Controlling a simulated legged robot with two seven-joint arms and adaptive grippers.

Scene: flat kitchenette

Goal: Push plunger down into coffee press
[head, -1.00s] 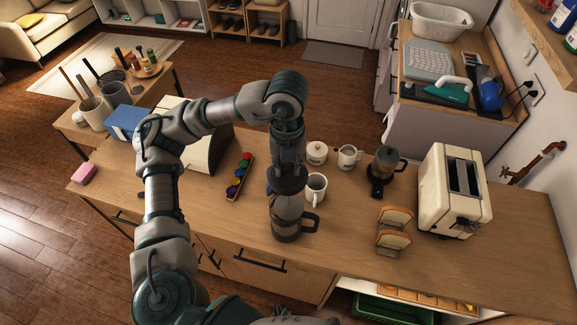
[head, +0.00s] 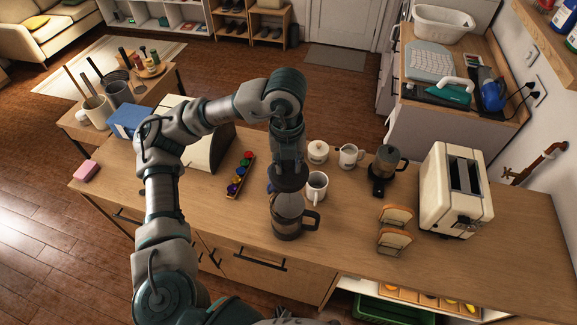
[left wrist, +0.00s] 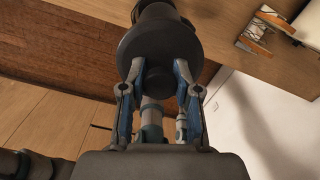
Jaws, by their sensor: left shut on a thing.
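The coffee press (head: 287,213) stands upright on the counter near its front edge. It has a clear glass body, dark content low down and a dark handle on its right. My left gripper (head: 289,168) is straight above it, pointing down, at the dark lid and plunger top. In the left wrist view, the blue-padded fingers of the gripper (left wrist: 156,85) are closed around the plunger's dark round top (left wrist: 158,78). The wide dark lid (left wrist: 158,38) shows beyond the fingertips. The plunger rod is hidden in the head view. My right gripper is not in view.
A white mug (head: 317,186) stands close behind the press on the right. A toast rack (head: 395,228), a toaster (head: 452,190) and a dark-handled glass pot (head: 387,160) are farther right. A tray of coloured capsules (head: 240,176) lies left. The counter front right of the press is clear.

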